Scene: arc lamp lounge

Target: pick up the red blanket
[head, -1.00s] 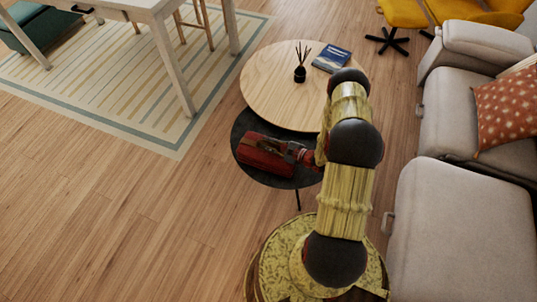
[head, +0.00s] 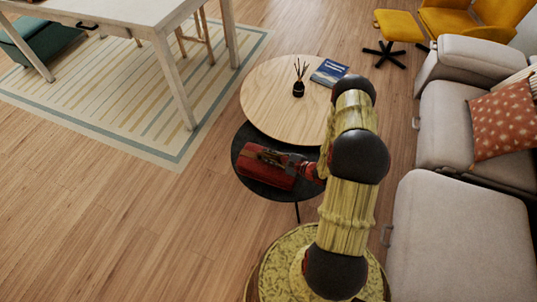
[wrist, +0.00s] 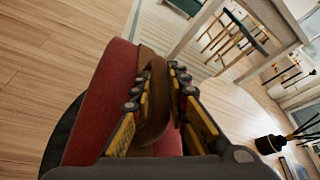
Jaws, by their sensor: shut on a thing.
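The red blanket (head: 262,174) is a folded bundle over the low dark side table (head: 245,142). My gripper (head: 268,157) reaches in from the right and is shut on the blanket. In the wrist view the red blanket (wrist: 100,105) fills the left and middle, with a brown part (wrist: 152,92) between the fingers of my gripper (wrist: 160,75). Whether the blanket is touching the tabletop or just above it is hard to tell.
A round light wood table (head: 270,105) adjoins behind, with a reed diffuser (head: 298,89) and a blue book (head: 329,72). A grey sofa (head: 460,235) stands right. Wood floor (head: 110,220) is open at left.

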